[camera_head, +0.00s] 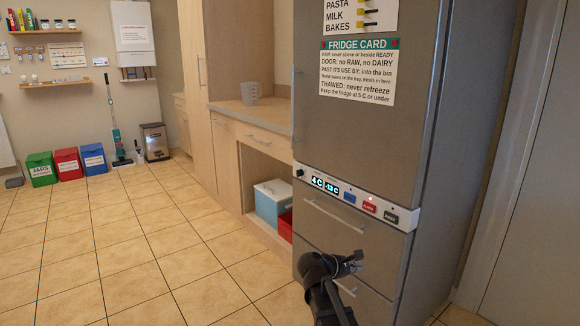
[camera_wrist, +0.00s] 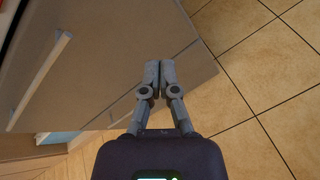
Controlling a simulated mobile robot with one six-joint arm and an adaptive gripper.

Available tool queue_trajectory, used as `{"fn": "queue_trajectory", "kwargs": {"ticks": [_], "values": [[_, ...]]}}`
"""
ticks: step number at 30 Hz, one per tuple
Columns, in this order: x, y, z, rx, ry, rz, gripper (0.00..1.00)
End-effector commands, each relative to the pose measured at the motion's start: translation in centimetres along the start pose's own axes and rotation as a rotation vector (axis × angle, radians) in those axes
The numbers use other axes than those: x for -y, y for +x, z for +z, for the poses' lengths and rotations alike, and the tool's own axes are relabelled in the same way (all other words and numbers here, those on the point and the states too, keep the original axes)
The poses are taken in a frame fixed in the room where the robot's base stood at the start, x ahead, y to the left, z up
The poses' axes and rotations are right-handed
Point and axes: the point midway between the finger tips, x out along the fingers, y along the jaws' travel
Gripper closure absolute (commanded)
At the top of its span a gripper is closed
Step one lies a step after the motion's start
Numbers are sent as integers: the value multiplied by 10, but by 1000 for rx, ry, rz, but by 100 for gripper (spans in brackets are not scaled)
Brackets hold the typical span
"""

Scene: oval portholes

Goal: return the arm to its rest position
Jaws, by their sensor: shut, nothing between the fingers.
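My gripper (camera_head: 352,262) is in front of the lower drawers of the grey fridge (camera_head: 364,110) in the head view. My dark arm reaches up to it from the bottom edge. In the wrist view my gripper (camera_wrist: 152,72) has its two grey fingers together, with nothing between them. Behind the fingers are a grey drawer front with a pale bar handle (camera_wrist: 42,80) and the tiled floor. In the head view the gripper overlaps the lower drawer front; I cannot tell whether it touches it.
The fridge doors and drawers look shut. Left of it, a blue box (camera_head: 271,205) with a white lid and a red box stand in an open cupboard bay. A measuring jug (camera_head: 249,93) is on the counter. Coloured bins (camera_head: 68,164) line the far wall. The tiled floor (camera_head: 130,240) at left is clear.

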Motion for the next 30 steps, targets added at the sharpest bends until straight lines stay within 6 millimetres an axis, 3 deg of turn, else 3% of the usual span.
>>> {"fn": "queue_trajectory", "kwargs": {"ticks": [1, 8, 18, 30], "values": [[17, 1, 3, -36, 76, -47, 100], [80, 2, -4, -188, 448, -296, 100], [157, -29, -16, -310, 944, -738, 100], [195, -68, -22, -318, 1237, -1098, 100]]}}
